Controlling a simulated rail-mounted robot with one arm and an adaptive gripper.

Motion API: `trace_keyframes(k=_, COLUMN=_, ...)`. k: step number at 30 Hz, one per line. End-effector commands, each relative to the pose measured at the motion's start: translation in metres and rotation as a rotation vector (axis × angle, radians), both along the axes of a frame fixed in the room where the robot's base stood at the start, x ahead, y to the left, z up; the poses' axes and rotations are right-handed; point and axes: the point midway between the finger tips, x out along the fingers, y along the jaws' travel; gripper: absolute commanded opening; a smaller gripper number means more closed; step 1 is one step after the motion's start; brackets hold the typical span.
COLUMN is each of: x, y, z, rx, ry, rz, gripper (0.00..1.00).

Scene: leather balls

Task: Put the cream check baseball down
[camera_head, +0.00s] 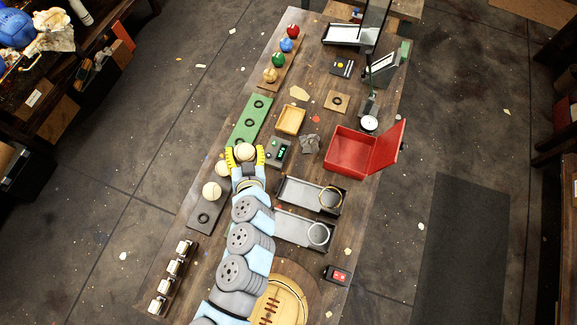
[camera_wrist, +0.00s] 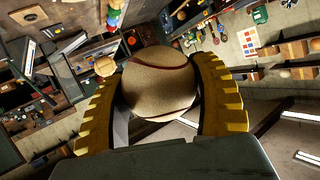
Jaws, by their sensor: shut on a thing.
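My gripper (camera_head: 245,156) has yellow ridged fingers and is shut on a cream baseball (camera_head: 245,151). In the wrist view this baseball (camera_wrist: 158,84) sits between both fingers and shows a dark red seam. I cannot make out a check pattern on it. The held ball is over the table near the lower end of the green board (camera_head: 262,103), which has dark rings on it. Whether it touches anything below cannot be told. Two other cream balls, one (camera_head: 222,168) partly behind my gripper and one (camera_head: 211,191) lower left, are on or near the dark board (camera_head: 204,217).
Right of my gripper are a small device with a green display (camera_head: 278,152), a wooden tray (camera_head: 290,120) and an open red box (camera_head: 350,150). Two grey trays with rings (camera_head: 300,228) lie lower right. Coloured balls (camera_head: 278,60) line a wooden rack at the far end.

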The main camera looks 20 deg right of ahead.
Motion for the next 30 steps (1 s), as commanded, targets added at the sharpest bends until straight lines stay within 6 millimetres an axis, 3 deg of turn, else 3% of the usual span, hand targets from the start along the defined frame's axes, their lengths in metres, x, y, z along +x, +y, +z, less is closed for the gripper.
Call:
trace_keyframes(k=8, x=-0.009, y=-0.032, z=-0.015, rx=0.001, ry=0.002, rz=-0.141, gripper=0.24)
trace_keyframes(k=18, x=-0.035, y=-0.076, z=-0.043, rx=0.003, ry=0.001, rz=-0.349, gripper=0.24)
trace_keyframes(k=30, x=-0.067, y=-0.108, z=-0.076, rx=0.004, ry=0.0, rz=-0.534, gripper=0.24)
